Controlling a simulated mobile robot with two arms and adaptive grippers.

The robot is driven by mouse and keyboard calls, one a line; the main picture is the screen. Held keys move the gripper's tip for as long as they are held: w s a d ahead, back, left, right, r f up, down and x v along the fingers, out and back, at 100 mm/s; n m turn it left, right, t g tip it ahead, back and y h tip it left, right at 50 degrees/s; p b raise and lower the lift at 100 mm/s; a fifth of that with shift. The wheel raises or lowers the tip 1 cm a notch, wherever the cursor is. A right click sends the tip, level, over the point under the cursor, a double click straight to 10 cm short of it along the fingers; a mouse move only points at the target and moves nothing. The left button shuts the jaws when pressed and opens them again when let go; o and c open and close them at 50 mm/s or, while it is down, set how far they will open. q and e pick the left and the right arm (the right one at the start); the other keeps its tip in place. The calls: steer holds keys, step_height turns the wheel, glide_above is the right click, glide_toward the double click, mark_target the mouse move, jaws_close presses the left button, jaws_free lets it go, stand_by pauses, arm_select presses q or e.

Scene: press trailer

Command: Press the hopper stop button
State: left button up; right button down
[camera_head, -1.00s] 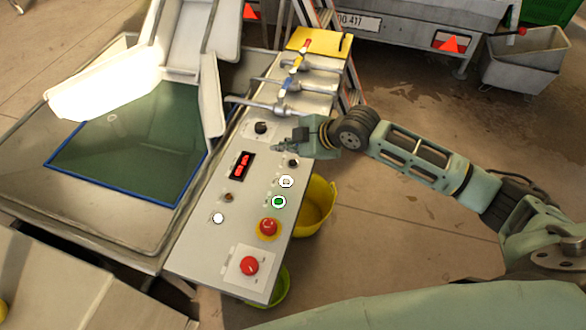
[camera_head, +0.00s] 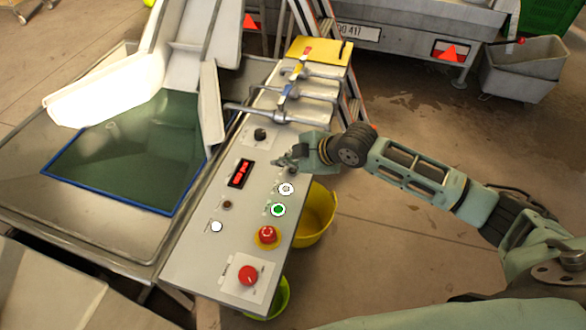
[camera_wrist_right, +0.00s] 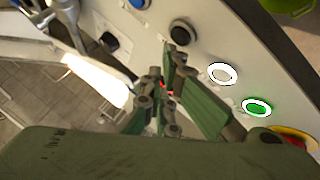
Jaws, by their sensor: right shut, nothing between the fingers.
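The control panel (camera_head: 196,262) has several buttons, with labels too small to read, so I cannot tell which one is the hopper stop. A black button (camera_wrist_right: 182,32), a white-ringed button (camera_wrist_right: 222,73) and a green button (camera_wrist_right: 256,107) form a row in the wrist view. In the head view the white-ringed button (camera_head: 286,188) and green button (camera_head: 278,210) lie below my right gripper (camera_head: 282,162). That gripper is shut and empty, close over the panel beside the black button, partly covering it. In the wrist view its fingers (camera_wrist_right: 160,88) show; contact cannot be told. My left gripper is out of view.
A red mushroom button on yellow (camera_head: 266,235) and a red knob (camera_head: 248,275) sit lower on the panel. Valve handles (camera_head: 285,92) rise at its far end. A blue-edged hopper (camera_head: 130,150) is to the left; a yellow bucket (camera_head: 318,215) stands right.

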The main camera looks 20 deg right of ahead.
steer(key=shift+f, duration=0.1)
stand_by(0.7)
steer(key=shift+f, duration=0.8)
stand_by(0.8)
steer(key=shift+r, duration=0.15)
steer(key=shift+r+p, duration=0.75)
steer(key=shift+p, duration=0.05)
step_height(320, 180, up, 5)
steer(key=p, duration=0.4)
steer(key=shift+p, duration=0.4)
